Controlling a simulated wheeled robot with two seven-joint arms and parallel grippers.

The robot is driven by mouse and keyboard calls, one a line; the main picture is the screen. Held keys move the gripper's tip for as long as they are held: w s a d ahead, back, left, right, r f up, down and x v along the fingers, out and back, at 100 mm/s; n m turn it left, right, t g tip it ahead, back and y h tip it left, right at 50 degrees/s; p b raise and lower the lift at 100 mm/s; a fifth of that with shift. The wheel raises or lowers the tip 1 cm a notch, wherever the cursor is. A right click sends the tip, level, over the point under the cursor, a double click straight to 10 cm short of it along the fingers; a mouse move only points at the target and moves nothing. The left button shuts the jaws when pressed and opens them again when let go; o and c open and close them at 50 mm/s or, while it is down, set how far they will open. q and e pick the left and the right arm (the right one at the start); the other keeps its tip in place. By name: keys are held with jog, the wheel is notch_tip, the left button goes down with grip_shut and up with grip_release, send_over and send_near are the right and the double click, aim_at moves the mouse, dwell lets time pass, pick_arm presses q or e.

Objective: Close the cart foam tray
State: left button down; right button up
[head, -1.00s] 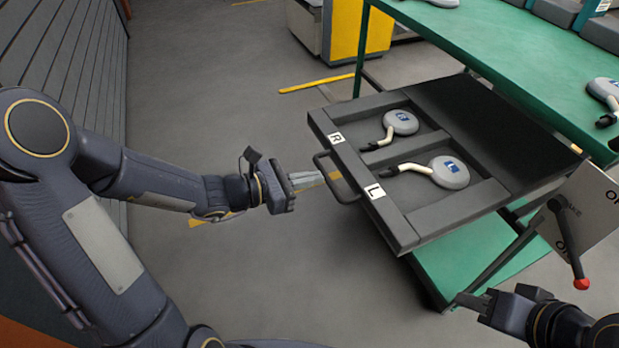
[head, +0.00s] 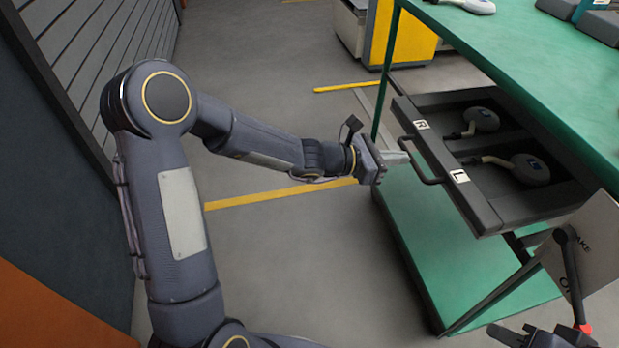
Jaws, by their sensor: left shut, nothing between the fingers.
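The dark foam tray (head: 479,213) is a drawer under the green top of the cart, partly pulled out toward the left. Its front carries a bar handle (head: 422,166) between an R label (head: 421,125) and an L label (head: 459,176). Two grey paddle-shaped parts, one by R (head: 484,119) and one by L (head: 530,168), lie in its compartments. My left gripper (head: 402,158) is shut and empty, its fingertips at the handle's far end; whether they touch it I cannot tell. My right gripper (head: 510,335) is at the bottom right edge, its fingers too cut off to judge.
The green cart top (head: 520,55) overhangs the tray, and a green lower shelf (head: 420,245) lies below. A brake sign (head: 590,245) and a red-tipped lever (head: 572,270) stand near my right gripper. Grey floor (head: 290,245) is free at left.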

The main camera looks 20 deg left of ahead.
aim_at(429, 150)
pick_arm(q)
jog(key=x, duration=0.3)
jog(key=r+b+x, duration=0.1)
jog(key=x, duration=0.4)
jog(key=shift+w+d+r, duration=0.25)
jog(key=shift+w+d, duration=0.05)
jog(key=shift+d, duration=0.05)
jog(key=shift+w+d+b, duration=0.1)
jog(key=shift+d+b, duration=0.05)
jog(key=shift+b, duration=0.15)
jog(key=shift+r, duration=0.3)
